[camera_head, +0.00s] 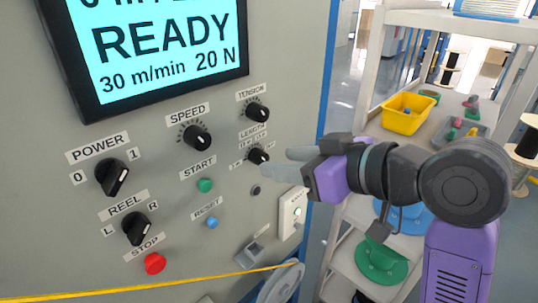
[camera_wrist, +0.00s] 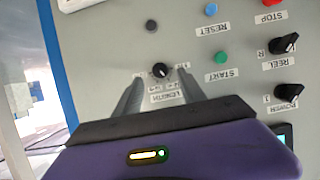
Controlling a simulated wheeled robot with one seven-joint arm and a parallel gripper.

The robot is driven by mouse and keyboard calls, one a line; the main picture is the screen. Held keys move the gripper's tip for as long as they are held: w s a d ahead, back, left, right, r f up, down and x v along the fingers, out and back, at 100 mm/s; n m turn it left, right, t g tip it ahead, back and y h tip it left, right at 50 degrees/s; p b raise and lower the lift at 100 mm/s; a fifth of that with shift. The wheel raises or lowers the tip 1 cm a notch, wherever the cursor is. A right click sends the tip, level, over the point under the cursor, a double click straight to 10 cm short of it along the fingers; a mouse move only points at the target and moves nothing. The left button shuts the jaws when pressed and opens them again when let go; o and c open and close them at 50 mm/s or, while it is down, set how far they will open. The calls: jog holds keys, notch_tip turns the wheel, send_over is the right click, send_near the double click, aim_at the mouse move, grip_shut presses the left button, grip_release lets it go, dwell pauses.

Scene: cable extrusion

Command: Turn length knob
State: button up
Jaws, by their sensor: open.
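The length knob (camera_head: 257,156) is a small black knob with a white pointer on the grey control panel, below the tension knob (camera_head: 257,111). In the wrist view the length knob (camera_wrist: 160,70) shows between and just beyond my two grey fingertips. My gripper (camera_head: 275,161) comes from the right, with its fingers pointing at the panel beside the knob. In the wrist view my gripper (camera_wrist: 162,81) is open, one finger on each side of the knob. Whether a fingertip touches the panel or the knob cannot be told.
The panel also carries the speed knob (camera_head: 197,137), power switch (camera_head: 112,177), reel switch (camera_head: 137,228), green start button (camera_head: 205,185), blue reset button (camera_head: 211,222) and red stop button (camera_head: 154,263). A yellow cable (camera_head: 130,291) runs along the bottom. A shelf with a yellow bin (camera_head: 405,120) stands right.

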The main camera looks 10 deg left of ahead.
aim_at(265, 159)
jog(key=shift+p+x, duration=0.35)
jog(key=shift+x, duration=2)
grip_shut()
